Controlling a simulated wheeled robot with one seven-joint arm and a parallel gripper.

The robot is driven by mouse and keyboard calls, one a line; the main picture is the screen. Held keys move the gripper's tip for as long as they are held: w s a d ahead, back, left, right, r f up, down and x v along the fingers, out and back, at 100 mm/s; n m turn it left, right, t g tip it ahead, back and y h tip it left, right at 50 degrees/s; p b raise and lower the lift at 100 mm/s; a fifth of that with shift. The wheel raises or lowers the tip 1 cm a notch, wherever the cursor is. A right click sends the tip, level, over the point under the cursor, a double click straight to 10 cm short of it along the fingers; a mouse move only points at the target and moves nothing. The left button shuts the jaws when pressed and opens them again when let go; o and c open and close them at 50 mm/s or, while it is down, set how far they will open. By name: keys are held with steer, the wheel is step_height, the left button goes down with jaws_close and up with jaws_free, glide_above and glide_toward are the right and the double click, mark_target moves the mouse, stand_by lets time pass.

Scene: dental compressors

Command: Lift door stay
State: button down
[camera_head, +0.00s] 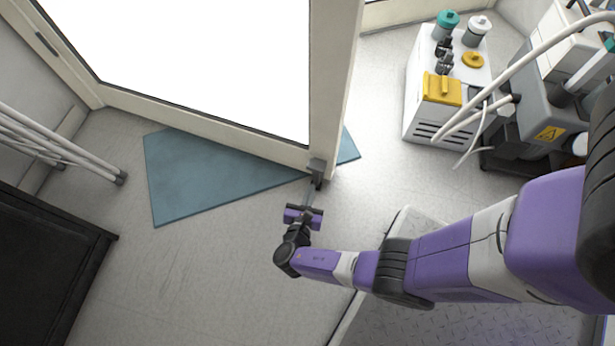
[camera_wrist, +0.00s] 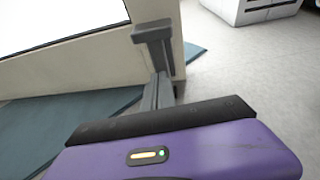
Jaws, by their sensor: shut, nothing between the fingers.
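The door stay (camera_head: 317,167) is a dark grey piece with a blocky top and a narrow stem, at the lower corner of the open door (camera_head: 325,90). In the wrist view the stay (camera_wrist: 153,32) stands against the door's edge, straight ahead of my gripper. My gripper (camera_head: 310,188) is low, just in front of the stay, and is shut and empty. Its slim grey fingers (camera_wrist: 158,92) reach toward the stay's stem, under the level of the blocky top. I cannot tell whether they touch it. My purple gripper body hides the near part of the fingers.
A blue mat (camera_head: 205,180) lies on the floor under the door. A white cabinet with bottles and a yellow box (camera_head: 442,89) stands at the upper right, beside grey equipment (camera_head: 535,115). White rails (camera_head: 60,140) and a black unit (camera_head: 45,265) are at left. Floor at lower middle is clear.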

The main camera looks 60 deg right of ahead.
mark_target(315, 164)
steer(key=b+x, duration=0.1)
steer(key=x, duration=0.2)
steer(key=shift+d+f, duration=0.3)
steer(key=shift+a+r, duration=0.2)
steer(key=shift+r, duration=2.1)
step_height(315, 164, up, 4)
steer(key=p, duration=0.4)
steer(key=shift+w, duration=0.1)
